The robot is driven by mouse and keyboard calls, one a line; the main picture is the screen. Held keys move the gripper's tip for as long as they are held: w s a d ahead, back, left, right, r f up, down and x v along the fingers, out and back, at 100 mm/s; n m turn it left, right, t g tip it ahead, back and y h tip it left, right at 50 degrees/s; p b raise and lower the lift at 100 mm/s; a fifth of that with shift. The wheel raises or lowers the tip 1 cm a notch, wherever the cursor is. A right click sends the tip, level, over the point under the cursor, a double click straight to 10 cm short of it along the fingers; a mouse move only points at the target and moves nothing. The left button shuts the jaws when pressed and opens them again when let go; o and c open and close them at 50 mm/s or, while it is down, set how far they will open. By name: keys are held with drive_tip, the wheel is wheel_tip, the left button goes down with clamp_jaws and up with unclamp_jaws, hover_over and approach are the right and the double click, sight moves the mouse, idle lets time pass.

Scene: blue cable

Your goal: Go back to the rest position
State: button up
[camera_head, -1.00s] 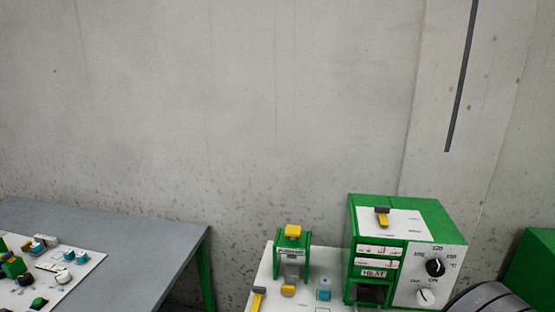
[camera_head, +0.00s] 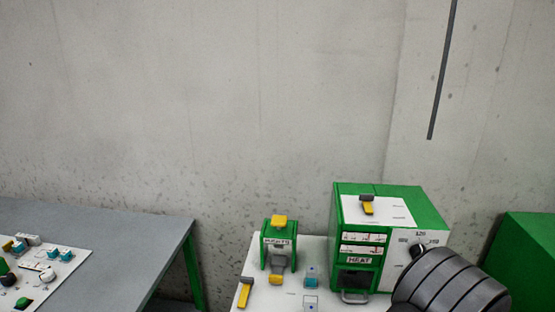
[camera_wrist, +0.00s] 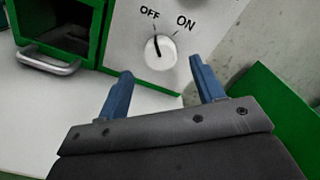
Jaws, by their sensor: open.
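My gripper (camera_wrist: 160,88) is open in the wrist view, with its two blue fingers apart and nothing between them. The fingers point towards the white front panel of the green heater box. The panel's white knob (camera_wrist: 160,48), with OFF and ON marks, lies just beyond the fingertips, apart from them. In the head view a dark ribbed part of my arm (camera_head: 450,285) covers the lower right of the heater box (camera_head: 428,208); my fingers do not show there. No blue cable is in view.
The heater box stands on a white board (camera_head: 258,264) beside a smaller green device (camera_head: 266,240) with a yellow top. The box's lower compartment with a metal handle (camera_wrist: 48,62) is at the left. Another green block (camera_head: 530,255) is at the right. A grey table (camera_head: 110,240) stands at the left.

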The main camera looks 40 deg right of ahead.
drive_tip(key=x, duration=0.5)
drive_tip(key=shift+w+d, duration=0.15)
drive_tip(key=shift+w, duration=0.05)
drive_tip(key=shift+s+m, duration=0.2)
drive_tip(key=shift+m, duration=0.2)
drive_tip(key=m, duration=0.4)
drive_tip(key=shift+m, duration=0.3)
drive_tip(key=m, duration=0.6)
drive_tip(key=shift+m, duration=0.3)
drive_tip(key=shift+v, duration=1)
